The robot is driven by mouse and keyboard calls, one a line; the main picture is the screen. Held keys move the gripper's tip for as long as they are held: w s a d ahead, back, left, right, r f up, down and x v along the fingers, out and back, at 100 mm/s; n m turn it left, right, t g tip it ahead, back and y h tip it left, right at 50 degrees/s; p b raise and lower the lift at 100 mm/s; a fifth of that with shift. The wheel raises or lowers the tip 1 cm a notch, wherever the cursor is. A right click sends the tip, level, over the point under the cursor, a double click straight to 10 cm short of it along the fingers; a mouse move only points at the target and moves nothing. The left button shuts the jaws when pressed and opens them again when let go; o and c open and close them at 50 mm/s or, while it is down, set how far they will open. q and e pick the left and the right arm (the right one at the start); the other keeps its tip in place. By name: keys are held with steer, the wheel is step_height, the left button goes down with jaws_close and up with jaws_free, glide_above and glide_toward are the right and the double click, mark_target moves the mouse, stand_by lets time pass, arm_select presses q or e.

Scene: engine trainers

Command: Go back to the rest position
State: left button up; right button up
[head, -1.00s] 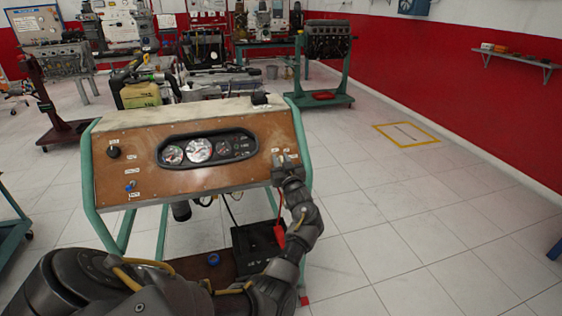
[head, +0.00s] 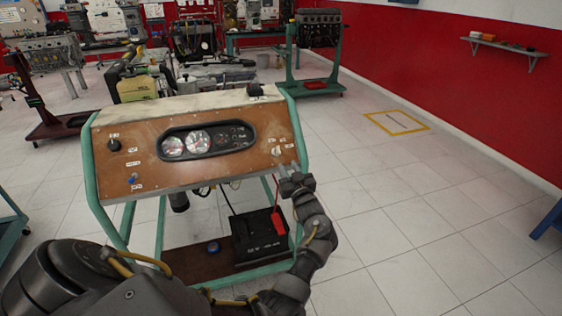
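The engine trainer's brown control panel (head: 200,182) stands in front of me in the head view, on a green frame (head: 90,180). It carries a black gauge cluster (head: 207,140), a black knob (head: 114,145) and a blue-tipped switch (head: 133,179) on the left. A small switch (head: 277,151) shows at its right side. My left gripper (head: 286,167) is at the panel's lower right edge, with its two fingers a little apart and nothing visible between them. Whether it touches the panel I cannot tell. My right gripper is out of view.
A black battery (head: 258,238) with a red clamp (head: 278,221) sits on the trainer's lower shelf, close to my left forearm. A blue roll (head: 213,247) lies beside it. Other engine stands (head: 318,50) are behind.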

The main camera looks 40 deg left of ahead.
arm_select(q)
steer(key=shift+s+d+f, duration=0.1)
steer(key=shift+s, duration=0.15)
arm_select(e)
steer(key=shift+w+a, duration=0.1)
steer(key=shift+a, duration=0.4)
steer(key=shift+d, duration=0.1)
